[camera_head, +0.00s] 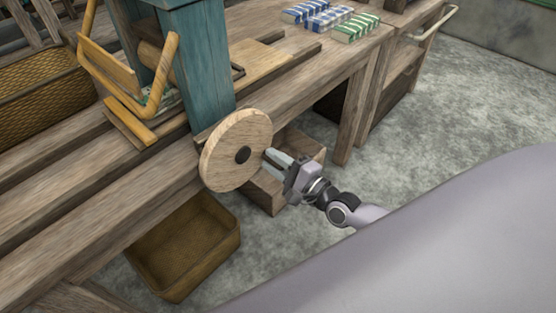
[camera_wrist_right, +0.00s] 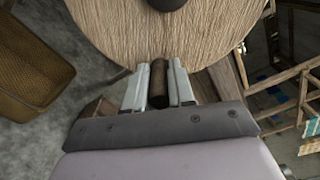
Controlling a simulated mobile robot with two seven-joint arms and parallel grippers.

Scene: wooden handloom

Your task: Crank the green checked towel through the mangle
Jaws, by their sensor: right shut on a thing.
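The mangle has teal posts (camera_head: 203,75) and a wooden roller (camera_head: 152,52) between them. Its round wooden crank wheel (camera_head: 228,142) is on the near side, with a dark hub. My right gripper (camera_head: 275,158) is at the wheel's right edge. In the right wrist view my fingers (camera_wrist_right: 158,86) are shut on a dark brown crank handle (camera_wrist_right: 158,92) at the wheel's rim. A green checked folded cloth (camera_head: 357,28) lies at the back of the bench. A small greenish patch shows by the roller, too small to identify. My left gripper is not in view.
Blue checked cloths (camera_head: 328,18) lie beside the green one. A woven basket (camera_head: 42,88) is at the left; a brown bin (camera_head: 185,250) stands under the bench. A wooden box (camera_head: 268,192) is below the wheel. Grey floor (camera_head: 440,120) at the right is open.

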